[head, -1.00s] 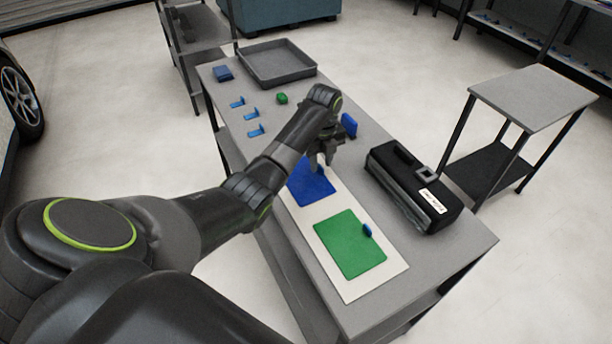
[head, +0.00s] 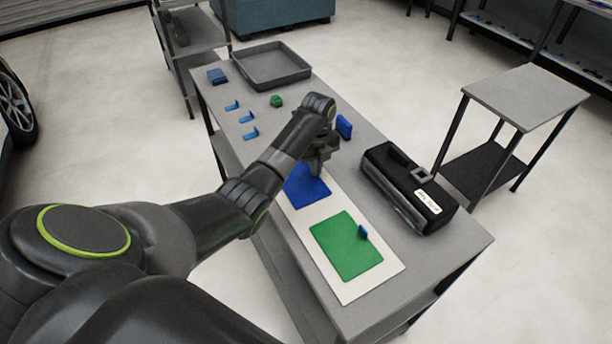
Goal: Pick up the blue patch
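The blue patch (head: 305,190) lies flat on the far part of a white backing sheet (head: 384,284) on the grey table. A green patch (head: 345,246) lies on the near part of the same sheet. My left gripper (head: 317,170) points down over the far right part of the blue patch, with its tips at or just above it. The arm hides part of the patch's far edge. The fingers look close together, but I cannot tell whether they hold the patch. My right gripper is not in view.
A black case (head: 408,188) with a handle stands right of the sheet. A grey tray (head: 271,66), several blue clips (head: 247,117), a green block (head: 276,101) and a blue block (head: 344,127) are farther back.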

